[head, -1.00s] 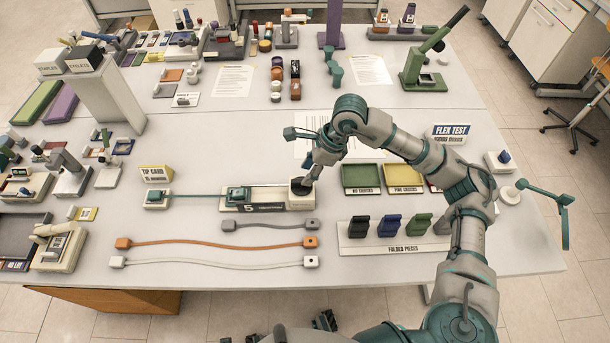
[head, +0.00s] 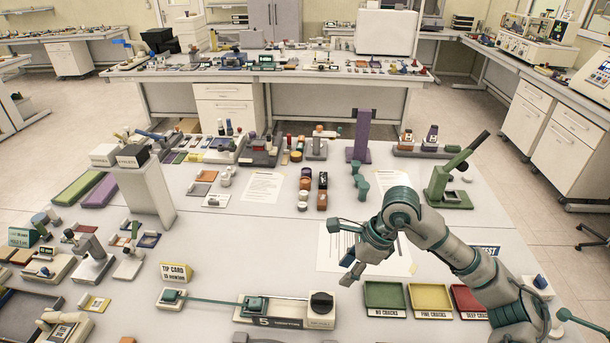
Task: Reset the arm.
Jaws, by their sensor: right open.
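My right arm (head: 440,235) comes in from the lower right, bent at a teal elbow joint. My right gripper (head: 350,268) hangs over the white table (head: 235,235), beside a printed sheet (head: 330,250). It is open, with nothing visible between its fingers. Below it on the table is the long tester marked 5 (head: 275,321), with a black knob (head: 321,302) at its right end; the gripper is clear of it. My left gripper is not in view.
Green (head: 386,296), yellow (head: 430,297) and red (head: 468,298) trays lie right of the tester. A green lever press (head: 448,192) and a purple stand (head: 361,140) stand farther back. A tip card (head: 175,271) is at left. Another bench (head: 290,78) stands behind, across open floor.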

